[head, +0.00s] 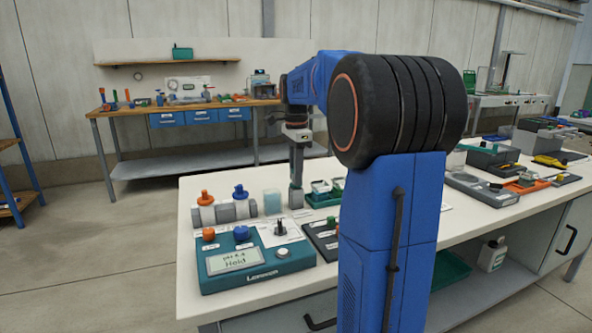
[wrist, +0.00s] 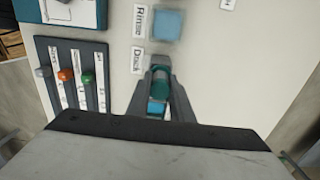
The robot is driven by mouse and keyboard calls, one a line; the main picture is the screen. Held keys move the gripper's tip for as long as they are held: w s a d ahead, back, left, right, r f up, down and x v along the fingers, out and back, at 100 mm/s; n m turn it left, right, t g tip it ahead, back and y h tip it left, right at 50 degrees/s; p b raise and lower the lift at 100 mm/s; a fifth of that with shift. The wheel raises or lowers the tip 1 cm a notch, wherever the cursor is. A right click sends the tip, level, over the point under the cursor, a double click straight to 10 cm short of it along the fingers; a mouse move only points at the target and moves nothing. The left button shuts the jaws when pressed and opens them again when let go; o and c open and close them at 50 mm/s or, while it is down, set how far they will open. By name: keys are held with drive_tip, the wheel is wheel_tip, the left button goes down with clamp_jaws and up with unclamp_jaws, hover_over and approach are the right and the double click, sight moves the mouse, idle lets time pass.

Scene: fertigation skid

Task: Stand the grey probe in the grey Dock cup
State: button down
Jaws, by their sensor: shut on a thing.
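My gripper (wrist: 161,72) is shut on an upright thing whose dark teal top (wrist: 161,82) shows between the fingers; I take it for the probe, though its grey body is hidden. A bright blue patch (wrist: 156,107) shows just below it. In the head view my gripper (head: 296,180) points down over the bench, right above a small grey block (head: 296,199), which seems to be the Dock cup. The printed Dock label (wrist: 137,60) is left of the fingers in the wrist view. The cup's opening is hidden, and I cannot tell whether the probe's tip is inside.
The light blue Rinse beaker (head: 272,203) stands close to my gripper. Bottles with orange (head: 205,195) and blue (head: 239,192) caps stand farther left. The teal meter (head: 250,266) is in front. A dark panel with coloured knobs (wrist: 72,92) lies left in the wrist view.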

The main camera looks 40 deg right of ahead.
drive_tip(key=shift+f, duration=0.1)
drive_tip(key=c, duration=1.5)
unclamp_jaws()
drive_tip(key=shift+r, duration=3.5)
